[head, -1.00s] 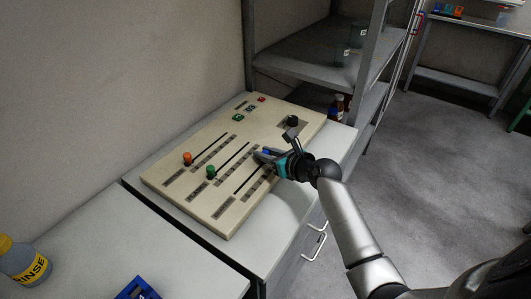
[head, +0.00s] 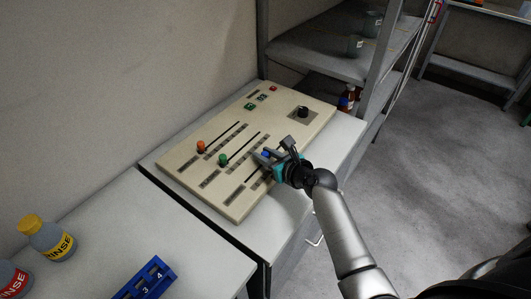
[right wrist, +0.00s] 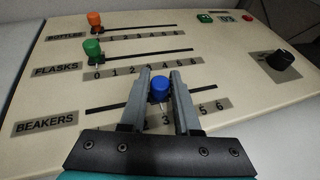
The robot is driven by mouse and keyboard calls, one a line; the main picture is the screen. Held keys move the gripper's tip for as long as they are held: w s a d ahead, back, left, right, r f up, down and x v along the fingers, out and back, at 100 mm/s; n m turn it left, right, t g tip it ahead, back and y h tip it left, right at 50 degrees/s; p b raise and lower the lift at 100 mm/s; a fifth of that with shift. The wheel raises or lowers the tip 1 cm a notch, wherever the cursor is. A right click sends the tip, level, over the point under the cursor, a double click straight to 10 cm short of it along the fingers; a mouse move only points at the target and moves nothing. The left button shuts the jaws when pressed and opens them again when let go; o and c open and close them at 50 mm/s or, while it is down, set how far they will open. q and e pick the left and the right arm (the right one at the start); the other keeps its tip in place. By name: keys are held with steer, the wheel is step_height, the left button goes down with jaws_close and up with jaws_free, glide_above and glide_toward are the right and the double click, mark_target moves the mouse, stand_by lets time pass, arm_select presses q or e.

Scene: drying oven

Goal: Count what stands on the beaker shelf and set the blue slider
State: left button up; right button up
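The cream panel (head: 285,120) has three slots with number scales, marked bottles, flasks and beakers in the right wrist view. The blue slider knob (right wrist: 159,89) is in the beakers slot, near the 3; the digit beside it is partly hidden. My right gripper (head: 272,153) is shut on the knob, with one finger on each side along the slot. It also shows in the right wrist view (right wrist: 163,85). Two grey beakers (head: 355,45) (head: 373,25) stand on the rack shelf (head: 310,58); the frame's top edge cuts off part of it. My left gripper is out of view.
The orange knob (head: 201,147) and green knob (head: 223,159) sit near the low ends of their slots. A black dial (head: 303,112) is at the panel's right. A brown bottle (head: 347,98) is on the lower shelf.

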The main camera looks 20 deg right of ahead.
steer(key=o, duration=0.4)
steer(key=shift+c, duration=0.2)
steer(key=shift+s, duration=0.1)
steer(key=p+v, duration=0.3)
steer(key=v, duration=1.2)
steer(key=shift+p, duration=0.35)
steer(key=shift+s, duration=0.1)
